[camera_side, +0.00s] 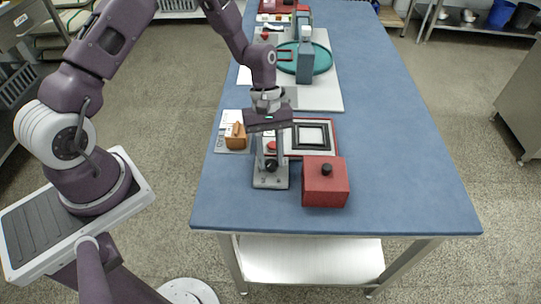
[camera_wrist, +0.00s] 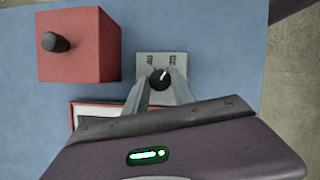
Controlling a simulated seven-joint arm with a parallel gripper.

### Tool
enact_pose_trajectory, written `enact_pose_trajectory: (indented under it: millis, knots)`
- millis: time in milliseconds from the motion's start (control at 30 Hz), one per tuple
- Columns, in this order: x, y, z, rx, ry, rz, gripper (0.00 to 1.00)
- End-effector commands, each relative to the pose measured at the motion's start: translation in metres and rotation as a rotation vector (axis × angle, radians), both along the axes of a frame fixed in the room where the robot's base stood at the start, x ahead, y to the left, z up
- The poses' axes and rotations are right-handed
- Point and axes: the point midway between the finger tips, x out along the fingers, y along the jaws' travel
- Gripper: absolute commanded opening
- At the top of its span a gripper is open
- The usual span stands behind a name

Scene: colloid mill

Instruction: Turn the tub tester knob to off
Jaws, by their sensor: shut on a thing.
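A small grey panel (camera_side: 270,183) stands near the front of the blue table, with a round black knob (camera_side: 271,165) on it. In the wrist view the same knob (camera_wrist: 160,79) carries a white pointer line tilted up and slightly right, and the panel (camera_wrist: 147,59) bears small dark markings that I cannot read surely. My gripper (camera_side: 270,160) points down at the panel. Its fingertips (camera_wrist: 159,83) are on either side of the knob and shut on it. The fingers hide parts of the knob's sides. I see no label naming the tub tester.
A red box (camera_side: 325,190) with a black top knob stands close right of the panel. A framed red-and-white tray (camera_side: 335,138) lies behind, and a white card (camera_side: 233,117) with an orange-brown piece (camera_side: 236,137) is at left. The table's front right is clear.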

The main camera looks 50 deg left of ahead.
Motion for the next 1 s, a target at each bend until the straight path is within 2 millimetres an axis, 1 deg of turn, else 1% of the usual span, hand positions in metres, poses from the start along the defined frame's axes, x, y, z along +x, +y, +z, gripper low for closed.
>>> enact_pose_trajectory:
  millis: [267,700,1000]
  knots:
    - [0.0016,-0.0010,0.0004,0.002,-0.001,-0.162,0.00]
    - [0.0035,-0.0038,0.0006,0.000,-0.001,-0.576,0.00]
    - [0.0041,-0.0054,0.0007,0.001,-0.002,-0.820,0.00]
